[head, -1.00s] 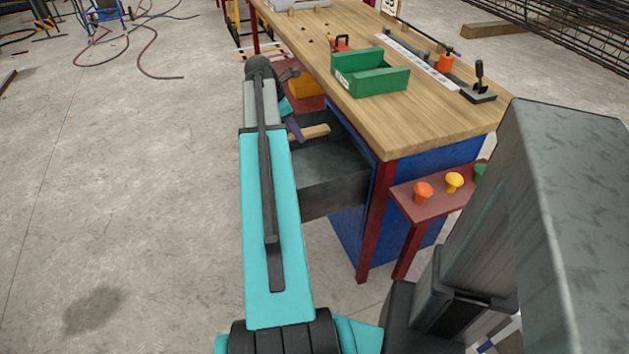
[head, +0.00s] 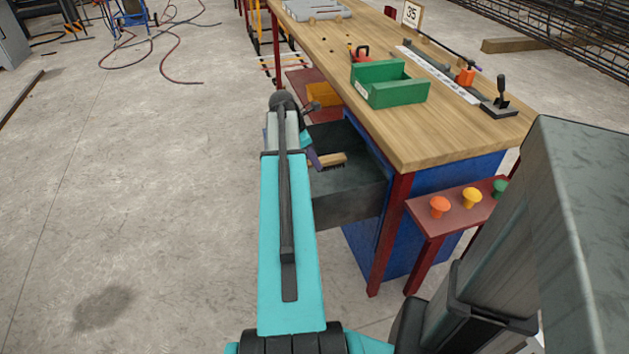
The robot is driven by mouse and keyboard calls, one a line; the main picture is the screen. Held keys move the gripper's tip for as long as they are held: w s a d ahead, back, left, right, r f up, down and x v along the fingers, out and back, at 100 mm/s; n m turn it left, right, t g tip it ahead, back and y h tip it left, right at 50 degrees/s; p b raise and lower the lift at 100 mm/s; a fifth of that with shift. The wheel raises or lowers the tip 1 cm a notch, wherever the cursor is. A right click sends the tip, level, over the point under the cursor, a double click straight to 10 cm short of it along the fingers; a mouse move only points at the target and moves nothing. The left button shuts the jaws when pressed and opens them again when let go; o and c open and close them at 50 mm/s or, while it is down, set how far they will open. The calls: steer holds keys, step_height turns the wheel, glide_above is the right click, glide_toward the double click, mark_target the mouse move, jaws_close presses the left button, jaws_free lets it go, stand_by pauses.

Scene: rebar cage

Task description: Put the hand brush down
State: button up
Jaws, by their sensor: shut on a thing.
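The hand brush (head: 332,161) has a light wooden back and dark bristles. My gripper (head: 314,158) is shut on its left end; the arm partly hides the jaws. The brush shows against the inside of the open dark grey drawer (head: 347,205), which sticks out of the left side of the workbench. I cannot tell whether the brush touches the drawer floor.
A red shelf with coloured knobs (head: 439,207) juts out at the near end. The floor (head: 130,200) to the left is mostly clear.

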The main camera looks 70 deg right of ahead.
step_height(320, 180, down, 6)
stand_by(0.5)
steer(key=shift+f+b, duration=0.45)
steer(key=shift+f, duration=1.5)
steer(key=o, duration=1.1)
steer(key=shift+f, duration=0.1)
steer(key=p+v, duration=0.1)
steer(key=v, duration=1.1)
steer(key=shift+s+d+r, duration=0.1)
steer(key=shift+r, duration=0.15)
